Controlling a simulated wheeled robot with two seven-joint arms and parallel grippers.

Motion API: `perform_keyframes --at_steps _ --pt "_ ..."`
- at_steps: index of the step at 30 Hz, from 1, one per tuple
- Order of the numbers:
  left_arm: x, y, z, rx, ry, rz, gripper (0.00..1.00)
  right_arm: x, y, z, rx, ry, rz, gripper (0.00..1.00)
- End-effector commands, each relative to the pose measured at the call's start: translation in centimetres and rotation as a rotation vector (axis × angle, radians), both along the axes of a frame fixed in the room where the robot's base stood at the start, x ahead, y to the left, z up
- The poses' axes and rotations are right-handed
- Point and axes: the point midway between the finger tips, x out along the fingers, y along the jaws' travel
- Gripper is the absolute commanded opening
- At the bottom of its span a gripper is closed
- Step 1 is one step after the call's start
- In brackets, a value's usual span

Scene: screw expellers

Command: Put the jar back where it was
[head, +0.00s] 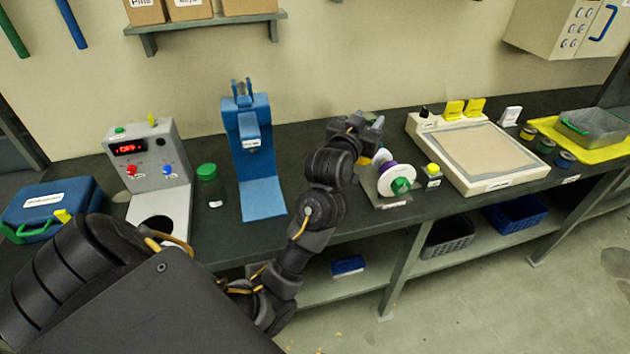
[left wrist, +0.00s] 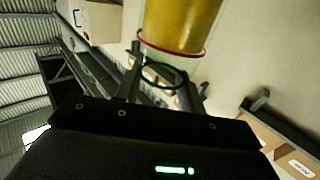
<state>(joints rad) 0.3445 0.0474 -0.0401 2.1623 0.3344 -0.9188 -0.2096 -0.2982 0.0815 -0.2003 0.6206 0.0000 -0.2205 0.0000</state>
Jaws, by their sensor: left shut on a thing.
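My left gripper (head: 372,122) is above the bench, beside the machine with the white and purple wheels (head: 392,180). The left wrist view shows its fingers (left wrist: 160,80) closed around the end of a see-through jar (left wrist: 172,52). The jar has yellow contents (left wrist: 182,22) and a thin red ring. My gripper and arm hide the jar in the head view. A different jar with a green lid (head: 208,185) stands on the bench between the grey control box (head: 150,165) and the blue stand (head: 255,155). My right gripper is not in view.
A small yellow-topped jar (head: 433,175) stands right of the wheels. A framed panel (head: 480,150), several lidded jars (head: 545,146) and a yellow tray (head: 610,154) lie farther right. A blue case (head: 50,205) sits at the left. A wall shelf (head: 205,22) is above.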

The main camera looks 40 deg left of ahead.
Motion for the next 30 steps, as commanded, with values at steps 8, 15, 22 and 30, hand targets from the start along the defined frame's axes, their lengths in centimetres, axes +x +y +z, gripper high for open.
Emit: perform_keyframes --at_steps 8,15,22,30 --pt "-0.5 3.4 -1.3 0.011 0.005 0.006 0.0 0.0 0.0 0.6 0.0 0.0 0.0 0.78" --pt "-1.4 9.6 -3.9 0.009 0.008 0.002 0.0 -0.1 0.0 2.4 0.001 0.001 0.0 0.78" --pt "-1.8 12.3 -8.0 0.001 0.003 -0.001 0.0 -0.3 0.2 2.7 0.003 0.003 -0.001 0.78" --pt "-1.8 13.1 -9.0 0.001 -0.002 -0.001 0.0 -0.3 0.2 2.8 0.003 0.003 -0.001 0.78"
